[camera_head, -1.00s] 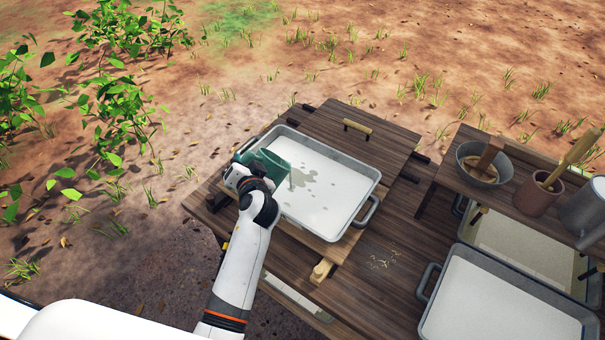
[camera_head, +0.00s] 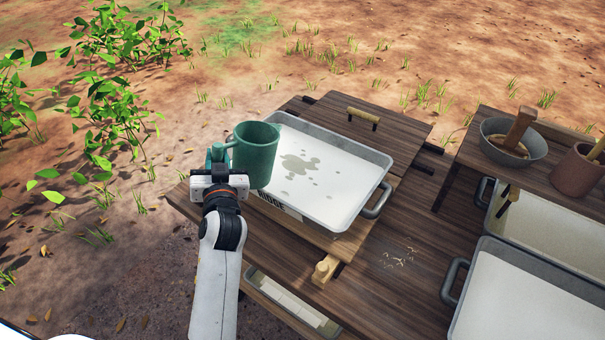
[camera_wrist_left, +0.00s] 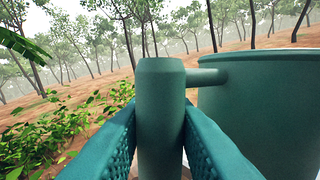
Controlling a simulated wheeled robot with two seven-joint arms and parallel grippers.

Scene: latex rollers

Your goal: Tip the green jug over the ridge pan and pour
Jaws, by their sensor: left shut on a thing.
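The green jug (camera_head: 255,153) stands upright in the head view, over the left edge of the ridge pan. My left gripper (camera_head: 217,157) is shut on the jug's handle, at the jug's left side. In the left wrist view the handle (camera_wrist_left: 160,110) sits between the two teal fingers, with the jug's body (camera_wrist_left: 262,110) to the right. The ridge pan (camera_head: 352,205) is a grey metal tray with a white inside and a label reading RIDGE. Grey-green splotches mark its floor. The jug's inside is too dark to read. My right gripper is not in view.
The pan rests on a wooden table (camera_head: 385,265) with a wooden block (camera_head: 325,269) at its front. Two more pale trays (camera_head: 530,310) stand at the right. A grey bowl (camera_head: 535,148) and a brown pot (camera_head: 575,172) stand on a raised shelf. Bushes grow at the left.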

